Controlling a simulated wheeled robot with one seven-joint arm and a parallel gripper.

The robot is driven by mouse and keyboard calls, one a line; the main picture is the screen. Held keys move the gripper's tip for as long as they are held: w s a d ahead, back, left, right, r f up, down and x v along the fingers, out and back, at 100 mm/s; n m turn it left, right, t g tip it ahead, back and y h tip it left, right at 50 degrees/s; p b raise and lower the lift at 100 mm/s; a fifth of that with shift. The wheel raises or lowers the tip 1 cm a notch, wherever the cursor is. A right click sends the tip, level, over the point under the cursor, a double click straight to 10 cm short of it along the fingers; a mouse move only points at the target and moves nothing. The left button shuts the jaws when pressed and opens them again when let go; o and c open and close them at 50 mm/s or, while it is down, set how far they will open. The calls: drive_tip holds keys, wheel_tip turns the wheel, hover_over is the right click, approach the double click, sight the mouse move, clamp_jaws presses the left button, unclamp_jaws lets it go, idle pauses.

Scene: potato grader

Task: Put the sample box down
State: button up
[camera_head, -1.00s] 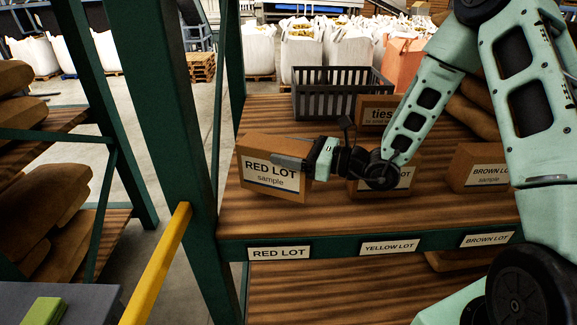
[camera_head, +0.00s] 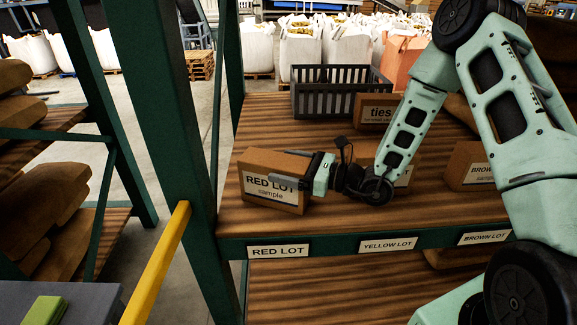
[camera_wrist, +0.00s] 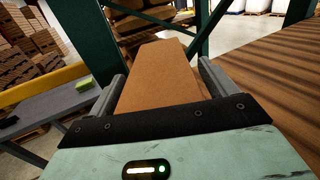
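The sample box (camera_head: 272,166) is a brown carton with a white "RED LOT sample" label. It stands upright on the wooden shelf (camera_head: 340,215), at its left end, above the RED LOT tag (camera_head: 278,251). My gripper (camera_head: 292,168) reaches in from the right, one finger along the label face and the other behind the box. In the wrist view the box (camera_wrist: 160,75) lies between the two fingers (camera_wrist: 160,80), with narrow gaps showing at its sides. The fingers look open around it. Part of the label is hidden by the near finger.
A dark crate (camera_head: 340,103) and a "ties" box (camera_head: 375,111) stand behind. A yellow-lot box (camera_head: 403,176) is partly hidden by my arm; a brown-lot box (camera_head: 469,165) stands at right. A green post (camera_head: 160,110) borders the shelf's left side.

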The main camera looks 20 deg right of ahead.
drive_tip(key=shift+r, duration=0.25)
drive_tip(key=shift+s+d+f, duration=0.15)
drive_tip(key=shift+s+d, duration=0.05)
drive_tip(key=shift+d, duration=0.1)
drive_tip(key=b+v, duration=0.2)
drive_tip(key=v, duration=0.9)
drive_tip(key=shift+s+b, duration=0.15)
drive_tip(key=shift+b, duration=0.25)
